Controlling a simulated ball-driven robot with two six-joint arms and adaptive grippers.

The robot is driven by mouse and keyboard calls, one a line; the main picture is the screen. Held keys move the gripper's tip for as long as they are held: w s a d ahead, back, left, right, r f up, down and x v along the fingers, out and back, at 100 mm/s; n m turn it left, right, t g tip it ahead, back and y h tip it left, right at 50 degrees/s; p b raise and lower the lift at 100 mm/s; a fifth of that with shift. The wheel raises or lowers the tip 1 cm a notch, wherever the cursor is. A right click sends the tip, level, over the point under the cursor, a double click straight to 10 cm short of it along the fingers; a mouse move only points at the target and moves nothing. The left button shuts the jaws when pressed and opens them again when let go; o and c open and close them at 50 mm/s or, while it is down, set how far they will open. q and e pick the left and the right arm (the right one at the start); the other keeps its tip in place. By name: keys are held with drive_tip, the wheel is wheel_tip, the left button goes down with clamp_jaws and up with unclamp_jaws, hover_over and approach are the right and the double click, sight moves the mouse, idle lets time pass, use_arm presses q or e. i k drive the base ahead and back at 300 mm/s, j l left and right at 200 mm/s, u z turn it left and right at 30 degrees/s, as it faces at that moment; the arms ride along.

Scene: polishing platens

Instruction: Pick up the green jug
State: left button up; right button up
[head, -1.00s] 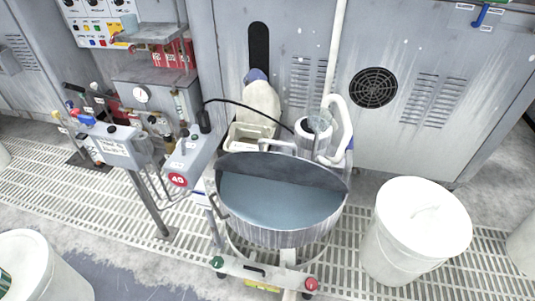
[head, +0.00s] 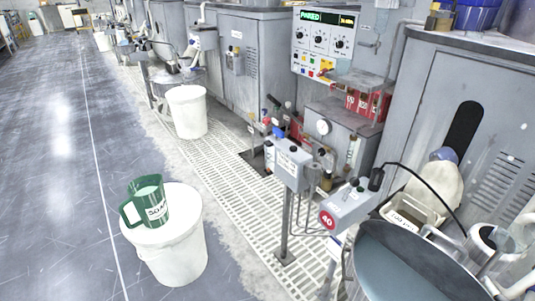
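The green jug (head: 148,203) stands upright on the closed lid of a white bucket (head: 176,247), at the lower left of the head view. It is green and see-through, with a white label, and its handle points to the left. Nothing touches it except the lid. Neither of my grippers shows in the head view.
A second white bucket (head: 187,112) stands farther back by the grating (head: 235,190). A grey control post (head: 290,165) and a round polishing platen (head: 410,265) stand to the right. The grey floor (head: 65,150) left of the jug is clear.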

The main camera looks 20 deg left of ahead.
sight(144, 207)
drive_tip(key=u, duration=1.6)
drive_tip(key=z, duration=0.9)
drive_tip(key=k+j+z, duration=0.15)
drive_tip(key=z, duration=0.3)
drive_tip(key=k+z, duration=0.25)
drive_tip(key=z, duration=0.2)
drive_tip(key=k+z, duration=0.25)
drive_tip(key=z, duration=0.2)
